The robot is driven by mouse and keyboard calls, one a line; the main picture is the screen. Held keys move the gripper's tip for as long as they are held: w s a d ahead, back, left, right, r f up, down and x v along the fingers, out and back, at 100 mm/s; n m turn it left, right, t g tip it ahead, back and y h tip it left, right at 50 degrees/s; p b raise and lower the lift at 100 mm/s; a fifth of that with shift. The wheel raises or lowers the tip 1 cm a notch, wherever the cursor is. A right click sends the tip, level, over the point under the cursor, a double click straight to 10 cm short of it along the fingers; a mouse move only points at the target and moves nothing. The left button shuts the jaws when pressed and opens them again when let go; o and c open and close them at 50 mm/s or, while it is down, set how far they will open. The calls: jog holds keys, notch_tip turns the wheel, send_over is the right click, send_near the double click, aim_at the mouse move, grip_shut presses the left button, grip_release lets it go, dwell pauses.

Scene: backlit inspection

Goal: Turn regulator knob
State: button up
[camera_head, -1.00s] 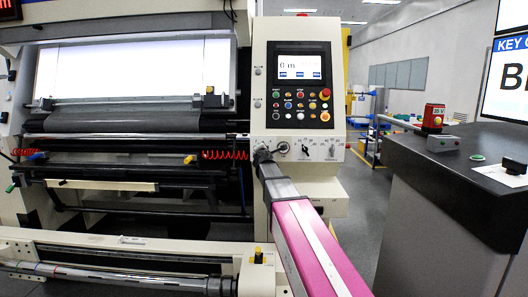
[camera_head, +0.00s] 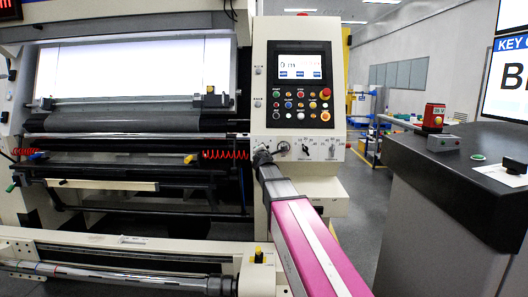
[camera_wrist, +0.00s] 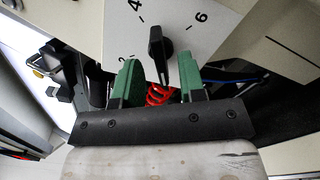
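The regulator knob (camera_wrist: 158,46) is a black bar-shaped knob on a white dial plate marked 2, 4 and 6 in the wrist view. My gripper (camera_wrist: 158,66) is open, with one green finger on each side of the knob's lower end and a visible gap on both sides. I see no contact. In the head view my gripper (camera_head: 263,157) is at the lower left of the cream control panel (camera_head: 262,60). The finger detail is too small there, and I cannot tell whether the knob is hidden behind the gripper.
A small dial (camera_head: 282,148) sits just right of my gripper on the panel. A red coiled hose (camera_wrist: 157,95) shows behind the fingers. The printing machine's rollers (camera_head: 130,125) fill the left. A dark desk (camera_head: 440,190) stands at the right, with floor between.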

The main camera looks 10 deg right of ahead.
jog(key=s+a, duration=0.1)
jog(key=s, duration=0.6)
jog(key=shift+s+a, duration=0.25)
jog(key=shift+s, duration=0.15)
jog(key=s+d+f+m+g, duration=0.2)
jog(key=s+f+m+g, duration=0.15)
jog(key=f, duration=0.45)
jog(key=s+d+f+m+g+h, duration=0.1)
jog(key=s+d+f+m+g, duration=0.25)
jog(key=f, duration=0.55)
jog(key=s+f+m+g, duration=0.2)
jog(key=s+f+m, duration=0.35)
jog(key=f, duration=0.25)
jog(key=s+a+f+m+g+y, duration=0.2)
jog(key=s+f+m+g, duration=0.2)
jog(key=s+f, duration=0.4)
jog(key=s+a+f+m+g+y, duration=0.2)
jog(key=s+f+m+g, duration=0.2)
jog(key=s+f, duration=0.4)
jog(key=shift+s+m+g, duration=0.3)
jog(key=shift+s+m, duration=0.45)
